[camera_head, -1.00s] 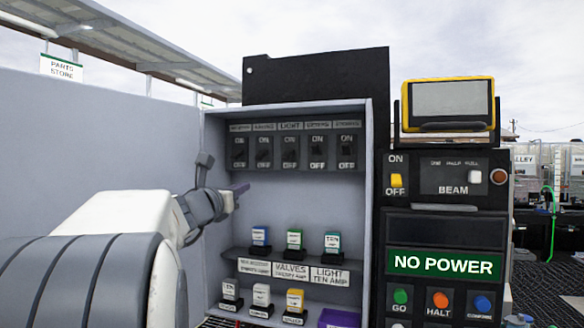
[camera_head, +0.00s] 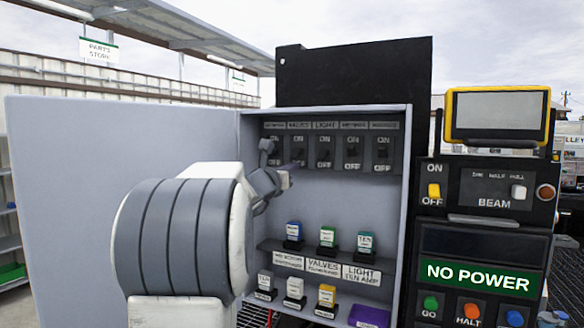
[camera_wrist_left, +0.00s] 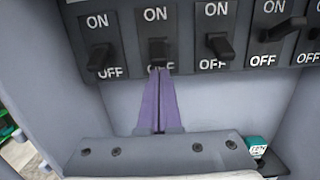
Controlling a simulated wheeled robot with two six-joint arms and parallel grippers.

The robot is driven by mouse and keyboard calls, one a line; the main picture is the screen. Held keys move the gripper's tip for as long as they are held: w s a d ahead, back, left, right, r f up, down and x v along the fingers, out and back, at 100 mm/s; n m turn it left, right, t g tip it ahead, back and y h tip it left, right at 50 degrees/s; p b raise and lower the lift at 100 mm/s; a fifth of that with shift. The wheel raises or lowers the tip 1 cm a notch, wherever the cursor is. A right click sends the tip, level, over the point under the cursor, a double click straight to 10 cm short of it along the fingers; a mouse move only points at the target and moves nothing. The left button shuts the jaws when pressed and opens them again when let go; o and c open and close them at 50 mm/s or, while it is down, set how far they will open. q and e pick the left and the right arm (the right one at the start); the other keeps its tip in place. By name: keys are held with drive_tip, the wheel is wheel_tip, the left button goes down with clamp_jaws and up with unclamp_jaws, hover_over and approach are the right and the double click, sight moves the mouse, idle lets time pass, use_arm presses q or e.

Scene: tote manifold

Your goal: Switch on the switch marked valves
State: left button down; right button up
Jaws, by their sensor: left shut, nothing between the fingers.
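A row of several black ON/OFF switches runs along the top of the open grey cabinet (camera_head: 408,180). My left gripper (camera_head: 299,164) is shut and empty. Its purple fingertips (camera_wrist_left: 160,72) are at the lower edge of the second switch, just under its lever; I cannot tell if they touch. My right gripper is not in view.
Below, a shelf holds coloured fuses (camera_head: 328,236) over labels, one reading VALVES. More blocks stand beneath. The open door (camera_head: 70,200) is at left. At right a black panel shows NO POWER (camera_head: 478,276), a BEAM control and buttons.

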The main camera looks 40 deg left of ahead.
use_arm(q)
drive_tip(key=shift+s+r, duration=0.2)
drive_tip(key=shift+r, duration=0.05)
drive_tip(key=shift+f, duration=0.1)
idle(0.3)
